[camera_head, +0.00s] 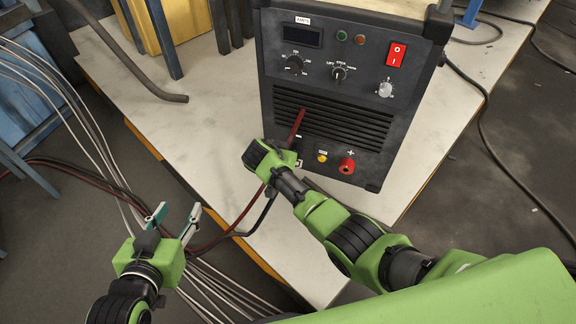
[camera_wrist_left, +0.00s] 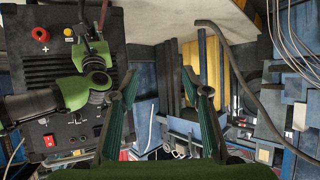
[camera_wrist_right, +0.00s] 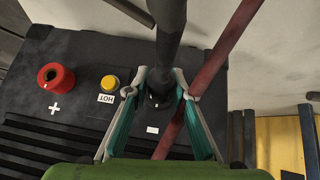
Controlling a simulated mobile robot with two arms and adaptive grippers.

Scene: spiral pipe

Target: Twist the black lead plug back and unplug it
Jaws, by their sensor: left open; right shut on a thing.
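The black lead plug (camera_wrist_right: 161,97) shows in the right wrist view between the fingers of my right gripper (camera_wrist_right: 160,82), which is shut on it. The plug sits against the dark front panel of the welding machine (camera_head: 330,100), with its thick black cable (camera_wrist_right: 171,30) leading away. Whether it is seated in its socket cannot be told. In the head view my right gripper and arm hide the plug. My left gripper (camera_head: 177,208) is open and empty at lower left, clear of the machine; its open fingers also show in the left wrist view (camera_wrist_left: 158,78).
A red lead (camera_wrist_right: 222,55) runs close beside my right fingers. A red socket (camera_head: 346,166) and yellow button (camera_head: 322,157) are on the panel. The machine stands on a pale table (camera_head: 215,115). Loose cables (camera_head: 95,180) hang past its left edge, near my left gripper.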

